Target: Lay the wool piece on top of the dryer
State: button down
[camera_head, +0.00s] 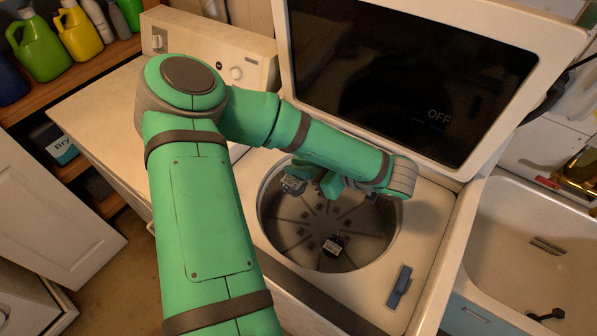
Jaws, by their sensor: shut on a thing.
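My gripper (307,177) is at the end of my green arm, over the open drum of the top-loading washer. It is shut on a small dark, pale-flecked piece (293,186), which looks like the wool piece, at the drum's upper left rim. Another small dark piece with pale marks (335,246) lies on the drum floor. The dryer (98,112) is the white appliance left of the washer, with a knobbed panel at its back. The visible part of its top is bare; my arm hides the rest.
The washer's raised lid (400,85) stands behind my gripper. A blue object (400,287) lies on the washer's front right. A sink (530,240) is at right. Bottles (78,32) stand on a shelf at upper left. An open cabinet door (45,225) is at left.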

notch_tip(320, 180, up, 9)
jog(key=shift+w+d+r, duration=0.1)
jog(key=shift+s+r, duration=0.2)
jog(key=shift+r, duration=0.8)
